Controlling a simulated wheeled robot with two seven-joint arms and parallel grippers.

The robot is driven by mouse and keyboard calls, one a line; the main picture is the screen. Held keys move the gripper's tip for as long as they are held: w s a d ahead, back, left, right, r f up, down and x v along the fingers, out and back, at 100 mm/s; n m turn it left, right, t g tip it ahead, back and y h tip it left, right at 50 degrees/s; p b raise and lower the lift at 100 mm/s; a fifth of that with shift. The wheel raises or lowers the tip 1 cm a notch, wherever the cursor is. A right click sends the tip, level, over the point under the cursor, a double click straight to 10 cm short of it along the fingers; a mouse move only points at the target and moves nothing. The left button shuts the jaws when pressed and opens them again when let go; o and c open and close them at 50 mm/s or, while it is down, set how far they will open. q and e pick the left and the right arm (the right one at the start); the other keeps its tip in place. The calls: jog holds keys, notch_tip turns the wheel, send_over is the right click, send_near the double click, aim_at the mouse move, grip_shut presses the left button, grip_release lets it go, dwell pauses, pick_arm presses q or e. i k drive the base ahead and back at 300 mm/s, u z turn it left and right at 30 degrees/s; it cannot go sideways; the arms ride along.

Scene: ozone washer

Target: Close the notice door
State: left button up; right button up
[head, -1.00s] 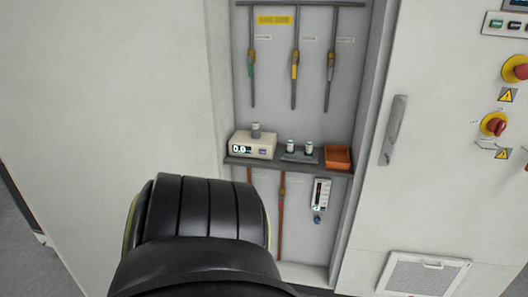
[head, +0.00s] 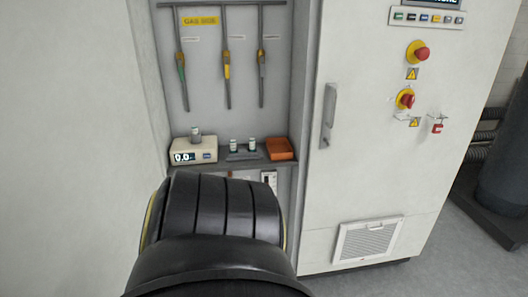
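No door marked as a notice door can be made out. A white cabinet front (head: 375,165) with a grey vertical handle (head: 329,115) stands right of an open recess. The handle side borders the recess; I cannot tell whether this front is the door named. A large plain white panel (head: 65,130) stands left of the recess. Neither gripper is in view. A thick black ribbed part, seemingly my own arm, fills the lower middle and hides the recess's lower part.
The recess holds hanging pipes with valves (head: 227,70) and a shelf with a white meter (head: 194,150), small bottles and an orange tray (head: 279,149). Red knobs (head: 420,54) and a vent grille (head: 368,241) are on the cabinet.

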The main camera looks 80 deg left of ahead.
aim_at(80, 170)
jog(key=k, duration=2.35)
jog(key=u, duration=0.7)
